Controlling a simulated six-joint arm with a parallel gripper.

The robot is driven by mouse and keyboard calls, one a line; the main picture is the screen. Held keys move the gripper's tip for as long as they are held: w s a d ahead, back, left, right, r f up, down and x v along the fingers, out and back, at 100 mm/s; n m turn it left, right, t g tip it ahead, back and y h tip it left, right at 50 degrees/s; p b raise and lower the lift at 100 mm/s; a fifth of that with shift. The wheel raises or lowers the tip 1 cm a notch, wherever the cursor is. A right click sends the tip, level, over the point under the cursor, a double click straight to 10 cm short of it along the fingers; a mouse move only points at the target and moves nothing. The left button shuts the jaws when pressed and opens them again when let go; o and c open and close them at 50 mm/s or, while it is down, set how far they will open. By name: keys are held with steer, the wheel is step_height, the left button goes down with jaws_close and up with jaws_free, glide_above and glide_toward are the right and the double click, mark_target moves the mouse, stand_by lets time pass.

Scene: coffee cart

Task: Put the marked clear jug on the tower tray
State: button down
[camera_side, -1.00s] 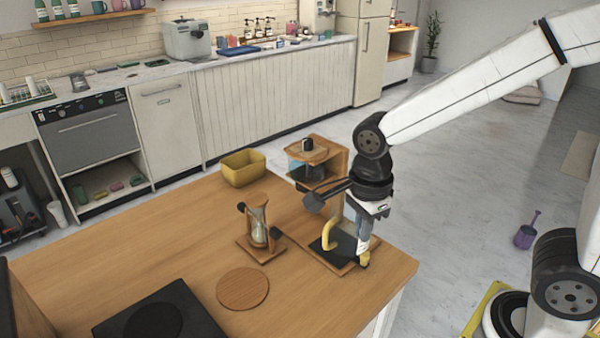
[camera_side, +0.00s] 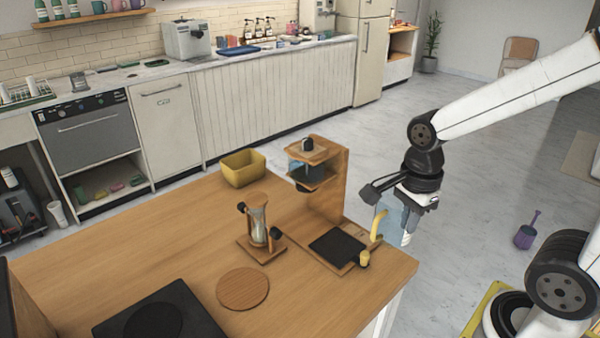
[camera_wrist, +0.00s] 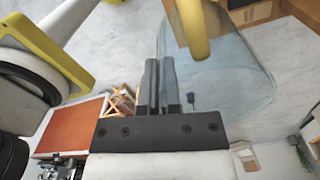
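The clear jug (camera_side: 386,215) is pale blue with a yellow handle (camera_side: 377,226). My gripper (camera_side: 407,236) is shut on its wall and holds it in the air, just right of the tower in the side view. In the wrist view the fingers (camera_wrist: 160,85) are nearly together at the jug's edge; the jug (camera_wrist: 235,75) extends right of them, with the yellow handle above. The tower (camera_side: 328,190) is wooden, with an upper shelf and a base tray (camera_side: 325,262). The tray's dark square pad (camera_side: 338,246) is bare. Any mark on the jug cannot be made out.
A small yellow peg (camera_side: 364,259) stands at the tray's right front corner. An hourglass-shaped stand (camera_side: 257,228), a round wooden mat (camera_side: 243,289), a yellow bin (camera_side: 243,168) and a black hob (camera_side: 160,318) are on the wooden counter.

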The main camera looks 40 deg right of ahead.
steer(key=w+f, duration=0.9)
steer(key=w, duration=0.4)
steer(key=shift+d, duration=0.3)
steer(key=shift+w+f, duration=0.25)
steer(key=shift+f, duration=1.6)
steer(key=shift+f, duration=0.15)
steer(key=c, duration=0.8)
jaws_free()
